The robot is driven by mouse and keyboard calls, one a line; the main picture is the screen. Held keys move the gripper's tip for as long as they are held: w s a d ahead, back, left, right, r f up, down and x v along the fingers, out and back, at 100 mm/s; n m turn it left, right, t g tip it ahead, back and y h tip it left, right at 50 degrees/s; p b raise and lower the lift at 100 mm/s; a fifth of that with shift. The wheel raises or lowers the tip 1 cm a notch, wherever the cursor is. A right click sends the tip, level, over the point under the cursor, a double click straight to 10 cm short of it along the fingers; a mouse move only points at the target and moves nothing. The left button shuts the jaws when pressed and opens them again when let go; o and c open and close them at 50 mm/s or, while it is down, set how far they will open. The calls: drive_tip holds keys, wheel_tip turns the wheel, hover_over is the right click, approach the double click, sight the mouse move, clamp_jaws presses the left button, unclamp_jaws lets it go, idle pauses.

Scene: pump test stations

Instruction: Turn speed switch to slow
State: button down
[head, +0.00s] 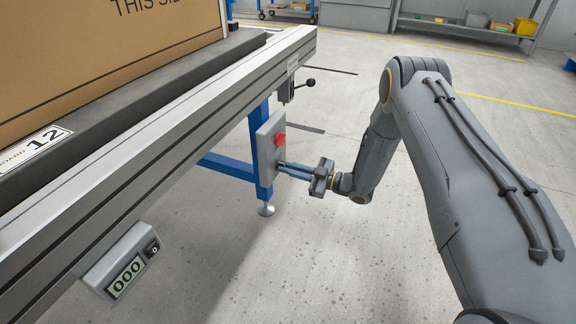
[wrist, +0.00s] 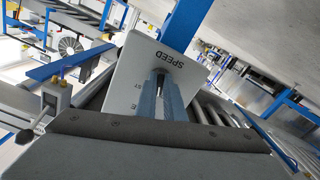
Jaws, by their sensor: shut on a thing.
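A grey control box (head: 267,150) is fixed at a blue leg of the conveyor, with a red button (head: 280,140) on its face. My gripper (head: 281,166) reaches the face below the red button, with its blue-grey fingers close together. In the wrist view the light box face (wrist: 128,75) carries the word SPEED, seen upside down. My fingers (wrist: 160,77) stand against that face just under the word and are shut on the speed switch. The switch itself is hidden between the fingers, so its setting cannot be read. Other lettering beside the fingers is partly covered.
The conveyor rail (head: 150,130) runs above the box and carries a cardboard carton (head: 100,50). A counter showing 000 (head: 126,277) hangs under the rail. A black-knobbed lever (head: 309,82) sticks out beyond the box. The concrete floor (head: 230,285) is clear.

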drive_tip(key=shift+n+p, duration=0.6)
drive_tip(key=shift+n, duration=0.5)
drive_tip(key=c, duration=1.9)
unclamp_jaws()
drive_tip(key=shift+d, duration=0.15)
drive_tip(key=shift+o, duration=0.2)
drive_tip(key=p+v, duration=0.2)
drive_tip(key=v, duration=0.5)
drive_tip(key=shift+s+d+p, duration=0.15)
drive_tip(key=shift+d+p, duration=0.15)
drive_tip(key=shift+p, duration=0.05)
